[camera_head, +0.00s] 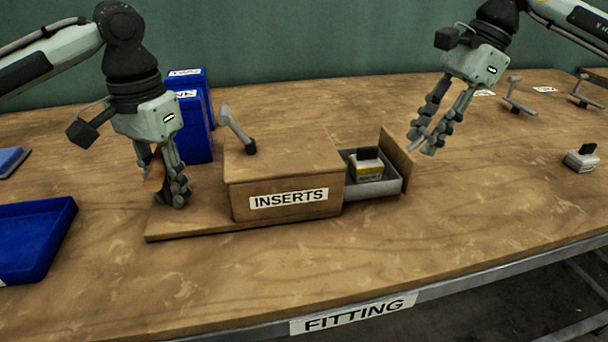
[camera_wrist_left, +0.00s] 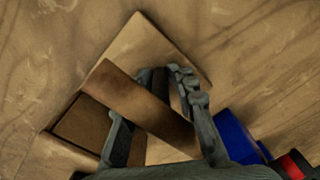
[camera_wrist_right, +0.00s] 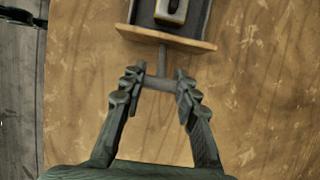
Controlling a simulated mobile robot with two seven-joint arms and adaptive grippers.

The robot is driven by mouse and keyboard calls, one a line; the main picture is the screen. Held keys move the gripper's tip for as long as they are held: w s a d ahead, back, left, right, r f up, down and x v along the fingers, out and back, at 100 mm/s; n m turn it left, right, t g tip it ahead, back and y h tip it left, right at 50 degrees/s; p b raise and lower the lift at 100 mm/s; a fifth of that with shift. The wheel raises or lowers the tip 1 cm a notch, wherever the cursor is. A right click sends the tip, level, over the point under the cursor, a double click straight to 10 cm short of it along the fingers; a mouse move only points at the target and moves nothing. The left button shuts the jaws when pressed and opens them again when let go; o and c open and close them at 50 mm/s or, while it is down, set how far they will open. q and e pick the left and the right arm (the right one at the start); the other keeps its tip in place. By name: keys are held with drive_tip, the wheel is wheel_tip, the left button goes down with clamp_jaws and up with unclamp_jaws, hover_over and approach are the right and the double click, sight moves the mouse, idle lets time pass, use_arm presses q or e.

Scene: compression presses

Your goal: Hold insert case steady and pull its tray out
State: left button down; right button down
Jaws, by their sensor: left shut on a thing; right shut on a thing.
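The wooden insert case (camera_head: 285,170), labelled INSERTS, stands on a base board (camera_head: 190,231) that reaches out to its left. Its grey tray (camera_head: 378,189) sticks out of the right side, with a wooden front panel (camera_head: 397,160). A yellow and white piece with a black top (camera_head: 367,168) sits in the tray. My left gripper (camera_head: 174,196) is shut on a wooden upright (camera_wrist_left: 140,102) at the board's left end. My right gripper (camera_head: 422,147) is shut on the tray's T-shaped handle (camera_wrist_right: 162,82), just outside the front panel (camera_wrist_right: 165,38).
Blue bins (camera_head: 195,125) stand behind the case, and a blue tray (camera_head: 40,240) lies at the left. A small white device (camera_head: 581,158) and metal handles (camera_head: 519,97) are at the right.

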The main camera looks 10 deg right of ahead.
use_arm(q)
drive_tip(key=shift+r, duration=0.15)
use_arm(e)
drive_tip(key=shift+d, duration=1.5)
drive_tip(key=c, duration=1.1)
unclamp_jaws()
drive_tip(key=shift+o, duration=0.2)
drive_tip(key=shift+a, duration=0.1)
use_arm(q)
drive_tip(key=shift+d, duration=0.1)
use_arm(e)
drive_tip(key=v, duration=1.2)
use_arm(q)
drive_tip(key=c, duration=1.1)
unclamp_jaws()
drive_tip(key=shift+c, duration=0.2)
use_arm(e)
drive_tip(key=shift+s, duration=0.1)
